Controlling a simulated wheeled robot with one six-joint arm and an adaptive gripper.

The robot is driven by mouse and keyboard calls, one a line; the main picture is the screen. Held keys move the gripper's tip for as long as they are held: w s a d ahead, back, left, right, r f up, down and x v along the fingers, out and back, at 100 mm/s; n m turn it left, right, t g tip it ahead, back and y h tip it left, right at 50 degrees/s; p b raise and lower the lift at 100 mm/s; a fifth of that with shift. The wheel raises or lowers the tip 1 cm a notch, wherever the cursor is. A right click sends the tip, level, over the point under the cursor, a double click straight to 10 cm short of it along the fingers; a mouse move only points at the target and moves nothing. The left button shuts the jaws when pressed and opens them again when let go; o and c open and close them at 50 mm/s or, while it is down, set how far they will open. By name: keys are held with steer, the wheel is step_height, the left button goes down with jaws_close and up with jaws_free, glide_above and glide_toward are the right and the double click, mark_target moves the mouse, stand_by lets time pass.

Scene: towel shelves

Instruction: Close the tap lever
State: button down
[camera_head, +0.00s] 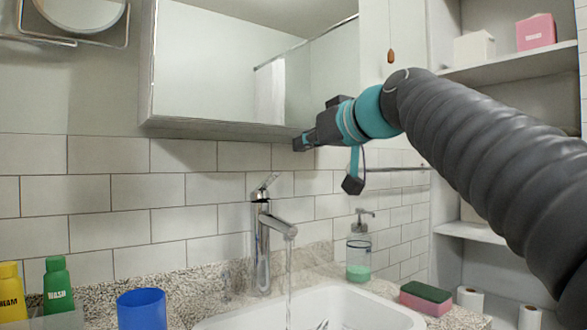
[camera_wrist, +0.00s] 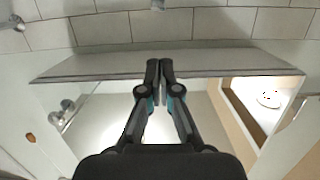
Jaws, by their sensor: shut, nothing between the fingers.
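The chrome tap (camera_head: 263,245) stands behind the sink. Its lever (camera_head: 265,188) sits on top, tilted upward to the right. Water (camera_head: 290,275) runs from the spout into the basin. My gripper (camera_head: 299,144) is shut and empty, above and to the right of the lever and apart from it, near the lower edge of the mirror cabinet. In the wrist view the shut fingers (camera_wrist: 160,68) point toward the cabinet edge and tiled wall. A small chrome piece shows at the top edge there; I cannot tell whether it is the lever.
The mirror cabinet (camera_head: 225,125) hangs close to my gripper. A soap dispenser (camera_head: 358,256) and a green-pink sponge (camera_head: 425,298) stand right of the tap. A blue cup (camera_head: 142,309) and bottles (camera_head: 57,286) stand left. The space just above the lever looks free.

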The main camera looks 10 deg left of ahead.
steer(key=a+r, duration=0.1)
steer(key=p, duration=0.3)
glide_above(273, 174)
steer(key=shift+w+f, duration=0.35)
steer(key=shift+f, duration=0.3)
steer(key=shift+w+a+f+b, duration=0.2)
steer(key=shift+f+b, duration=0.1)
steer(key=shift+b, duration=0.1)
steer(key=shift+s+d+f+b, duration=0.2)
steer(key=shift+d+f+b, duration=0.05)
steer(key=shift+f, duration=0.3)
steer(key=shift+s+d+f+b, duration=0.25)
steer(key=shift+f, duration=0.25)
steer(key=shift+s+d+f+b, duration=0.2)
steer(key=shift+d+f+b, duration=0.05)
steer(key=shift+f, duration=0.3)
steer(key=shift+f, duration=0.1)
